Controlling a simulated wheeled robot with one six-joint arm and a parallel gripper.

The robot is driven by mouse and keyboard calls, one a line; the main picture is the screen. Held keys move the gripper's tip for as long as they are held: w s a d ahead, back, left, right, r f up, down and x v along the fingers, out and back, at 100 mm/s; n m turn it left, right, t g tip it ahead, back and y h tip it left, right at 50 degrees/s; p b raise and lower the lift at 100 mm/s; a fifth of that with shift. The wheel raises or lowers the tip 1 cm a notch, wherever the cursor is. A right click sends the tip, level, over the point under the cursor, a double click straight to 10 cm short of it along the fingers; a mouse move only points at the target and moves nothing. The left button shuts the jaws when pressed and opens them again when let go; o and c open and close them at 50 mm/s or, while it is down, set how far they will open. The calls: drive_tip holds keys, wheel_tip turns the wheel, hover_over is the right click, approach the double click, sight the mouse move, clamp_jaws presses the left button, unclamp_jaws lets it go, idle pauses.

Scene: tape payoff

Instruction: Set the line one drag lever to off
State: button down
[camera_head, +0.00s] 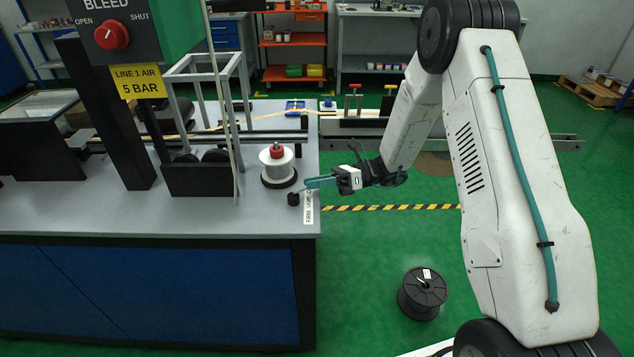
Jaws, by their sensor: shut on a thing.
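A white tape spool with a red knob on top (277,163) stands on a black disc near the right end of the grey bench. Beside it, near the bench's edge, is a small black knob (293,198), which looks like part of the drag lever. A white label with text too small to read surely (308,207) is at the edge. My gripper (308,183) reaches in from the right with teal fingers, level, just above the label. It is shut on what seems to be the drag lever; the fingers hide the held part. The lever's setting cannot be read.
A bleed valve panel with a red knob (111,35) and a yellow line 1 air sign (137,82) stand left. A black reel (422,292) lies on the green floor.

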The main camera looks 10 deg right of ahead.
drive_tip(key=shift+w, duration=0.2)
drive_tip(key=c, duration=1.3)
unclamp_jaws()
drive_tip(key=shift+a, duration=0.15)
drive_tip(key=shift+c, duration=0.2)
drive_tip(key=shift+w+d, duration=0.1)
drive_tip(key=shift+d, duration=0.1)
drive_tip(key=w+d, duration=0.3)
drive_tip(key=d, duration=0.5)
drive_tip(key=shift+w, duration=0.1)
drive_tip(key=d, duration=0.8)
